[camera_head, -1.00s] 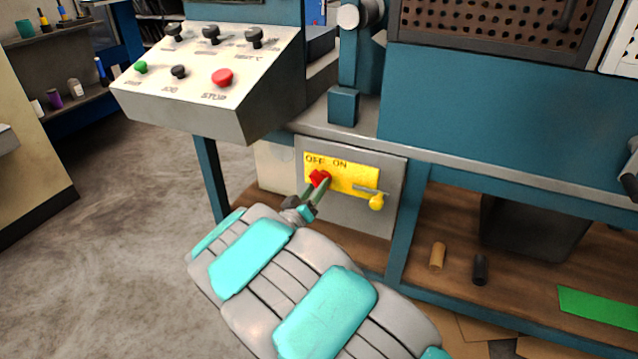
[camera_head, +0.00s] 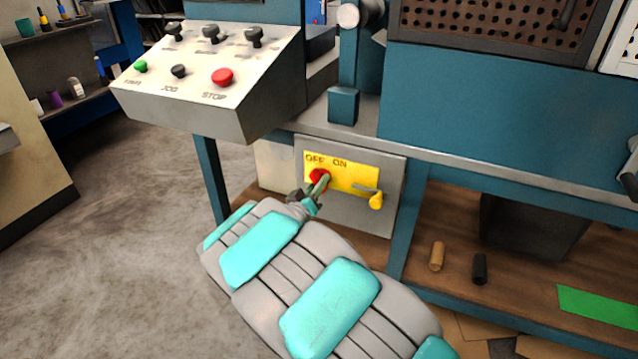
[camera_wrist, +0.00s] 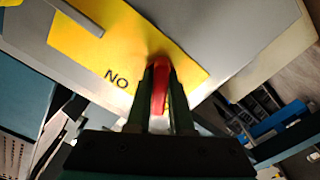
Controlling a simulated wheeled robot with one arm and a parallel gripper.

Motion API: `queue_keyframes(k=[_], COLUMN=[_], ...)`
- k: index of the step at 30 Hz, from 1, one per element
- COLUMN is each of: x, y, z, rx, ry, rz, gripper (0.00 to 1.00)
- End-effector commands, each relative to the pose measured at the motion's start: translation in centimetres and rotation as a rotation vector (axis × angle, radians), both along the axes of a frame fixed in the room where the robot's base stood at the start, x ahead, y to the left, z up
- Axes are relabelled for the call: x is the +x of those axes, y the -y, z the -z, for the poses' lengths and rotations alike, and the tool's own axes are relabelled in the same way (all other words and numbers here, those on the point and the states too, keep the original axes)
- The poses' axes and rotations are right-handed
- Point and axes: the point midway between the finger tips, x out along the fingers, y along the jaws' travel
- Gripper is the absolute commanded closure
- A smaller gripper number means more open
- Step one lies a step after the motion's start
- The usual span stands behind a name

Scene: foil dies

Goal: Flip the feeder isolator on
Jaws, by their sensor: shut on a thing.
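The isolator is a grey box (camera_head: 375,218) with a yellow plate (camera_head: 352,180) marked OFF at left and ON to its right. Its red handle (camera_head: 317,175) sits at the left of the plate, below the OFF lettering. My gripper (camera_head: 321,183) reaches the handle from below and is shut on it. In the wrist view the red handle (camera_wrist: 160,88) stands between the two dark green fingers (camera_wrist: 162,98). The ON lettering (camera_wrist: 117,79) appears upside down there, and OFF does not show. My fingers partly cover the handle, so its exact angle is hard to tell.
A yellow-knobbed lever (camera_head: 376,200) sticks out at the plate's right. The sloped push-button console (camera_head: 215,85) overhangs at upper left. A blue frame leg (camera_head: 408,235) stands right of the box. A tan cylinder (camera_head: 437,256) and black cylinder (camera_head: 480,269) stand on the lower shelf.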

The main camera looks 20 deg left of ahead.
Motion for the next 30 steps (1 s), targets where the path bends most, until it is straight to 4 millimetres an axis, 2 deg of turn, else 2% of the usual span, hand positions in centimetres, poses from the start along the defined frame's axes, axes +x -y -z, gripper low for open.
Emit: queue_keyframes(k=[17,30], x=[-0.04,-0.05], y=[-0.11,-0.1], z=[0.12,0.28], rx=[0.028,0.305], ry=[0.002,0.025], rz=[-0.002,-0.002], gripper=[1.0,1.0])
